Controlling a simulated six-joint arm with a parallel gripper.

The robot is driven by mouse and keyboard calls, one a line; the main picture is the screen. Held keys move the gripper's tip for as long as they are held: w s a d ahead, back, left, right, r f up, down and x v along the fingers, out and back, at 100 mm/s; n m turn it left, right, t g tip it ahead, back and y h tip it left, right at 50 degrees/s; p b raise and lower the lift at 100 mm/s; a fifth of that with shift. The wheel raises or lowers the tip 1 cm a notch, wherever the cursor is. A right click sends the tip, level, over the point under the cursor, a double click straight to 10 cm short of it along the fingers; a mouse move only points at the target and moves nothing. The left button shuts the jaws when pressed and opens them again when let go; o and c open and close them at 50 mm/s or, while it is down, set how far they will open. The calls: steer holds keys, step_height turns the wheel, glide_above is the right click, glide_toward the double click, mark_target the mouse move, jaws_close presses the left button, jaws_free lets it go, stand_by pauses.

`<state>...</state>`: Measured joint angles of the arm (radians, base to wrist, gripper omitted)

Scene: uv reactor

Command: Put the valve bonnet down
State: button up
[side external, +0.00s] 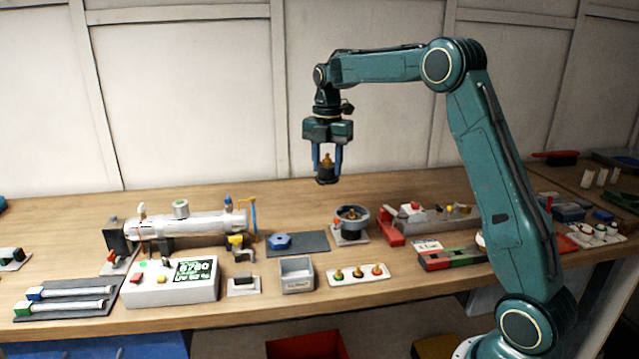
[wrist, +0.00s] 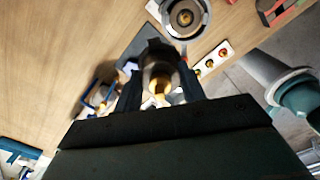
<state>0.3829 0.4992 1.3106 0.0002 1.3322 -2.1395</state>
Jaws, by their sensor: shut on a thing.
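My gripper (side external: 327,160) is shut on the valve bonnet (side external: 327,173), a small dark piece with a brass-coloured stem on top. It holds the bonnet upright, well above the bench, over the back of the work area. In the wrist view the bonnet (wrist: 160,82) sits between the two fingers, brass part towards the camera. Below and to the right in the side view stands a round grey fixture (side external: 352,215) with a dark centre; it also shows in the wrist view (wrist: 185,17). A dark grey mat (side external: 312,241) with a blue hexagonal part (side external: 281,241) lies below the gripper.
A white cylindrical reactor (side external: 190,226) stands at left, behind a control box (side external: 170,280) with a display. A grey bin (side external: 297,274) and a white tray (side external: 358,274) with brass fittings are in front. A red and grey vise (side external: 395,228) is at right. Bare wood lies behind.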

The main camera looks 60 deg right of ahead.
steer(key=a+r+n, duration=0.1)
steer(key=n, duration=0.1)
steer(key=w+a+r+n, duration=0.1)
steer(key=n, duration=0.1)
steer(key=w+a+r+n, duration=0.1)
steer(key=n, duration=0.1)
steer(key=shift+w+a+n, duration=0.1)
steer(key=shift+w+n, duration=0.1)
steer(key=shift+n, duration=0.2)
step_height(320, 180, down, 20)
steer(key=shift+r, duration=0.1)
stand_by(0.9)
steer(key=shift+f, duration=0.2)
steer(key=o, duration=0.9)
steer(key=shift+r, duration=0.15)
steer(key=shift+r, duration=6)
